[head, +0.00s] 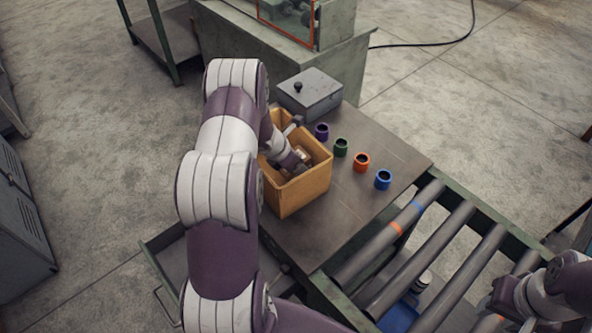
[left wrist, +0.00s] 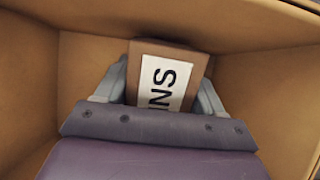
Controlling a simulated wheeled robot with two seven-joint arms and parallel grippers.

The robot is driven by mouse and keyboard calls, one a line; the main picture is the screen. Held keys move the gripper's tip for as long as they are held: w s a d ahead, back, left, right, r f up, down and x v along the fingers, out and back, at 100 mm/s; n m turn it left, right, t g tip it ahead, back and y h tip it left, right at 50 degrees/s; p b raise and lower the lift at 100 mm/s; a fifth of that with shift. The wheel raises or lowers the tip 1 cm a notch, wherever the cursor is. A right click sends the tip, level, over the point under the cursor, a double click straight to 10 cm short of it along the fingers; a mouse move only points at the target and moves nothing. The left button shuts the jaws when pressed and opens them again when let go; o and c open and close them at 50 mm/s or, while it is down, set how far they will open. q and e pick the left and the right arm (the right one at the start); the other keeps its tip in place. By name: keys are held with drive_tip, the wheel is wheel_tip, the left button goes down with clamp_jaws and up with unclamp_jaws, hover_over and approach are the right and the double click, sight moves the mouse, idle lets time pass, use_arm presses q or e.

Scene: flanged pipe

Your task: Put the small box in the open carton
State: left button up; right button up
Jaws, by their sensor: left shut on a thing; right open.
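The open carton (head: 305,195) is a tan box on the dark table, and its inner walls (left wrist: 85,70) fill the left wrist view. My left arm reaches over its rim, with the left gripper (head: 300,160) down inside. In the left wrist view the left gripper (left wrist: 160,100) is shut on the small box (left wrist: 165,72), brown with a white label. One finger is on each side of it. In the head view the small box is mostly hidden by my arm and the carton. My right gripper (head: 490,312) is open and empty at the lower right, over the rollers.
Purple (head: 321,132), green (head: 341,148), orange (head: 361,162) and blue (head: 383,180) cups stand in a row to the right. A roller conveyor (head: 435,245) adjoins the table. An open drawer (head: 165,245) juts out below left.

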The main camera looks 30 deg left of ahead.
use_arm(q)
drive_tip(key=shift+s+f, duration=0.1)
drive_tip(key=shift+f, duration=0.75)
drive_tip(key=shift+s+f, duration=0.2)
drive_tip(key=shift+f, duration=0.15)
drive_tip(key=shift+s, duration=0.2)
drive_tip(key=o, duration=1.5)
drive_tip(key=shift+f, duration=0.1)
drive_tip(key=shift+o, duration=0.9)
drive_tip(key=shift+w+f, duration=0.1)
drive_tip(key=shift+w, duration=0.15)
drive_tip(key=v, duration=1.2)
use_arm(e)
drive_tip(key=shift+s+r, duration=0.1)
drive_tip(key=shift+s, duration=0.25)
use_arm(q)
drive_tip(key=shift+r, duration=0.25)
use_arm(e)
drive_tip(key=shift+r, duration=0.1)
